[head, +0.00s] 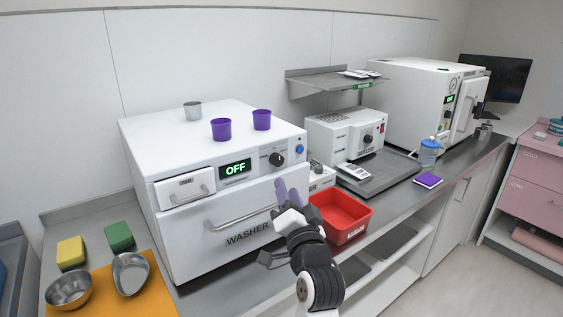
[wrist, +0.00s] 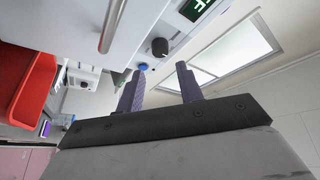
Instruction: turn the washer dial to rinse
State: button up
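The white washer (head: 180,240) stands on the counter at the left in the head view. Its black dial (head: 277,159) is on the upper right of the front panel, between the green OFF display (head: 235,169) and a blue button (head: 300,149). The dial's setting marks are too small to read. My gripper (head: 287,188) is in front of the washer, below the dial and apart from it. In the wrist view my gripper's purple fingers (wrist: 160,88) are spread with nothing between them, and the dial (wrist: 159,47) shows beyond them.
A red bin (head: 342,216) sits on the counter just right of my gripper. The washer door handle (head: 240,218) sticks out at the left of the gripper. Purple cups (head: 221,129) and a metal cup (head: 192,111) stand on the washer top.

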aim_at(278, 163)
jog(key=p+x, duration=0.2)
jog(key=x, duration=0.6)
jog(key=shift+w, duration=0.2)
jog(key=c, duration=0.7)
